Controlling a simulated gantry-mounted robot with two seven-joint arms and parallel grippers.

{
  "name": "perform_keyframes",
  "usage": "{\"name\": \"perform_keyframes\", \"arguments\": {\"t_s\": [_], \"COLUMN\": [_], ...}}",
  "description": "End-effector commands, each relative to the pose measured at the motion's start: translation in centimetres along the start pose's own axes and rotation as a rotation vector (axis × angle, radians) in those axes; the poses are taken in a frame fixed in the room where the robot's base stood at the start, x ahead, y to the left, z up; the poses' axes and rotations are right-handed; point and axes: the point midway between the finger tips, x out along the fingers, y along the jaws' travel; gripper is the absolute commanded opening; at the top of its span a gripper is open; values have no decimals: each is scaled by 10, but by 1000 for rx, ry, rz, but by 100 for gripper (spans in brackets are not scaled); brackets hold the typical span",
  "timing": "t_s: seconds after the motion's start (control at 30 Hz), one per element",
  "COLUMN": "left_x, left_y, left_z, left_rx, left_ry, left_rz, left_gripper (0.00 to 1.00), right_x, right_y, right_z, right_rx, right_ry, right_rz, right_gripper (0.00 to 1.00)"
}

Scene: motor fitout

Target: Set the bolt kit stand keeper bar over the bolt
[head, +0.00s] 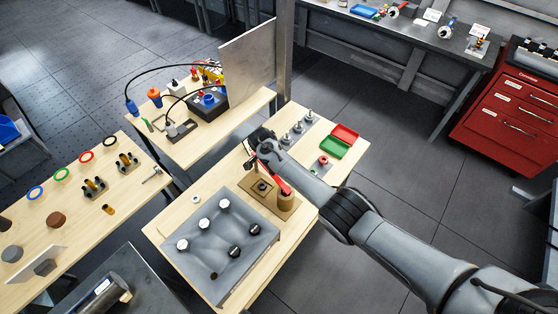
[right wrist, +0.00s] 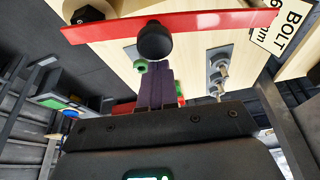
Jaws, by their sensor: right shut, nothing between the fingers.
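The bolt kit stand (head: 257,206) is a tan block on the wooden table, with a dark round piece (head: 262,186), probably the bolt, on top. The keeper bar (head: 284,187) is red and partly hidden by my right arm. In the right wrist view the red bar (right wrist: 205,22) crosses the top of the picture and carries a round black knob (right wrist: 154,42). My right gripper (right wrist: 154,70) is shut and empty, its fingertips close to the knob; contact is unclear. It also shows in the head view (head: 261,140). My left gripper is out of view.
A grey plate (head: 215,245) with white and black bolt heads lies in front of the stand. Green (head: 333,149) and red (head: 345,132) trays and several metal posts (head: 297,127) stand behind. A BOLT label (right wrist: 284,28) is near the bar's right end.

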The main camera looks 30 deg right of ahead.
Motion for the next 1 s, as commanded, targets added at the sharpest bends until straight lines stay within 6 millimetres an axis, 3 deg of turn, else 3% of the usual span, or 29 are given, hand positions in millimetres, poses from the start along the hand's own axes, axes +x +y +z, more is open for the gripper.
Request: {"name": "perform_keyframes", "arguments": {"t_s": [0.57,0.77,0.9,1.0], "left_x": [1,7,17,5], "left_y": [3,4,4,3], "left_z": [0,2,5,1], "left_rx": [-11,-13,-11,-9], "left_ry": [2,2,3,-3], "left_rz": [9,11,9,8], "left_gripper": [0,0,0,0], "right_x": [0,6,14,-13], "right_y": [-1,0,2,1], "right_z": [4,-19,-48,-46], "right_rx": [-2,7,18,13], "right_ry": [-5,-2,1,1], "right_rz": [1,3,6,3], "right_gripper": [0,0,0,0]}}
